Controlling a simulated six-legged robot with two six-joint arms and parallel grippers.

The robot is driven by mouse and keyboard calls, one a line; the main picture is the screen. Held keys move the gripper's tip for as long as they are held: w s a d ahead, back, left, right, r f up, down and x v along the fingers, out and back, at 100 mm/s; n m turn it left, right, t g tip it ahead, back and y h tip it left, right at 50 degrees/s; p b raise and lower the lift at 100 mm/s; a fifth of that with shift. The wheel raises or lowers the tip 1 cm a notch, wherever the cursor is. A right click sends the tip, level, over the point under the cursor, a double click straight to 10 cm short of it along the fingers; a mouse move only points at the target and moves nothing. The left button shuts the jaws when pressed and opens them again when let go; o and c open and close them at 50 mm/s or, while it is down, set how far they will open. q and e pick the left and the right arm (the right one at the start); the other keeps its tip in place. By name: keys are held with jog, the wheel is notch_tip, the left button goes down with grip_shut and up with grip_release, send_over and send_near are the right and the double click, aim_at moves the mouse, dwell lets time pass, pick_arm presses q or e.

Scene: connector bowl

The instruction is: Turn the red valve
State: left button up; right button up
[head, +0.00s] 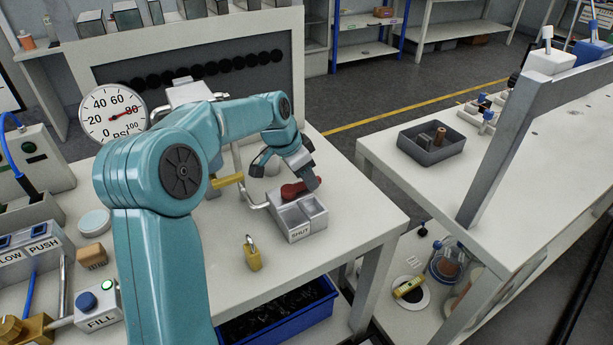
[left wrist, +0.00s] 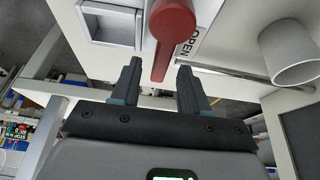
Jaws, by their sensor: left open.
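The red valve (head: 293,190) sits at the back edge of a grey two-compartment box (head: 307,228) on the workbench. The front of the box carries a SHUT label. In the left wrist view the red valve (left wrist: 173,22) shows a round hub with a straight handle, next to an OPEN label (left wrist: 189,40). My left gripper (head: 286,172) is open above the valve, angled down. In the left wrist view the end of the handle appears between the fingertips of my left gripper (left wrist: 158,72); I cannot tell whether they touch it. My right gripper is out of view.
A yellow padlock (head: 252,256) stands in front of the box. A white cylinder (left wrist: 292,55) is beside the gripper in the wrist view. A pressure gauge (head: 113,113) stands behind my arm. A second table (head: 390,177) with a dark tray (head: 422,155) is at right, across a gap.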

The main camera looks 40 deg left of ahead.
pick_arm(q)
jog(key=shift+w+d+f, duration=0.1)
jog(key=shift+w+f, duration=0.2)
jog(key=shift+f, duration=0.2)
jog(key=shift+s, duration=0.1)
jog(key=shift+r, duration=0.1)
grip_shut()
